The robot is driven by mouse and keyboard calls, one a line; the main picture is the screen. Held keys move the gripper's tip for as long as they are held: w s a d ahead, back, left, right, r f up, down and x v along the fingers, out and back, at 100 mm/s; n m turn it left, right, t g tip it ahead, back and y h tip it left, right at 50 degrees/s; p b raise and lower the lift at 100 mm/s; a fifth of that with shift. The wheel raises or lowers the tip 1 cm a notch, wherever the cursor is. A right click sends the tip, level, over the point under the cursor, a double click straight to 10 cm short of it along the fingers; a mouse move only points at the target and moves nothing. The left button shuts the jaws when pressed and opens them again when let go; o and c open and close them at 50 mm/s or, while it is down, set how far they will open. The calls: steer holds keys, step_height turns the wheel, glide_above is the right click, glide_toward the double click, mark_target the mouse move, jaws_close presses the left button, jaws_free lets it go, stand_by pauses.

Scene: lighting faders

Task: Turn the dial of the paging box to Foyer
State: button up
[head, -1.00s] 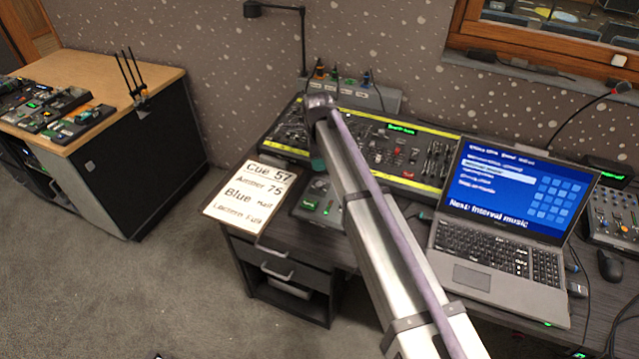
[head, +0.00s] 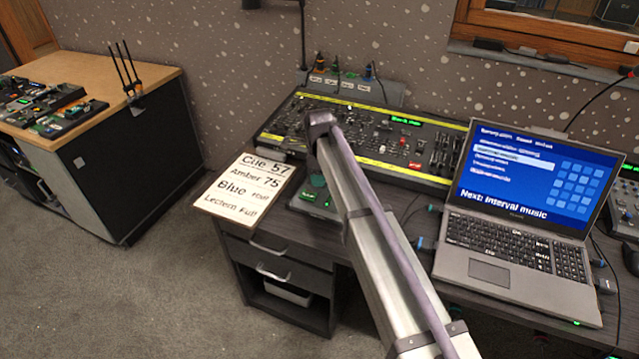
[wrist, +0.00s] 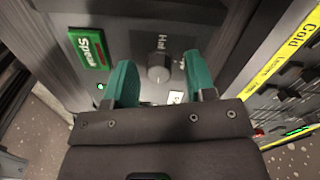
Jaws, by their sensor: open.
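The paging box (head: 312,198) sits on the desk beside the cue card, partly hidden by my arm in the head view. In the wrist view its grey panel shows a green Speak button (wrist: 89,49) and a round dark dial (wrist: 158,68). A Hall label (wrist: 162,43) is above the dial, and a white label (wrist: 176,97) below right is mostly hidden. No Foyer label is readable, and I cannot tell where the dial points. My gripper (wrist: 159,66) is open, its teal fingers on either side of the dial with gaps; contact is not visible.
The lighting desk (head: 420,130) with yellow strips stands close behind and right of the box. The cue card (head: 245,188) lies at left. The laptop (head: 520,210) stands to the right. Drawers (head: 270,258) are below the desktop.

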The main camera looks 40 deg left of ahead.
steer(key=shift+r, duration=0.1)
steer(key=c, duration=0.9)
steer(key=shift+n, duration=0.4)
steer(key=n, duration=0.3)
steer(key=shift+n, duration=0.3)
steer(key=n, duration=0.4)
steer(key=shift+a+h, duration=0.1)
steer(key=shift+h, duration=0.2)
steer(key=n, duration=0.4)
steer(key=shift+s+n, duration=0.1)
steer(key=shift+n, duration=0.3)
steer(key=n, duration=0.4)
steer(key=shift+t, duration=0.3)
steer(key=shift+n, duration=0.4)
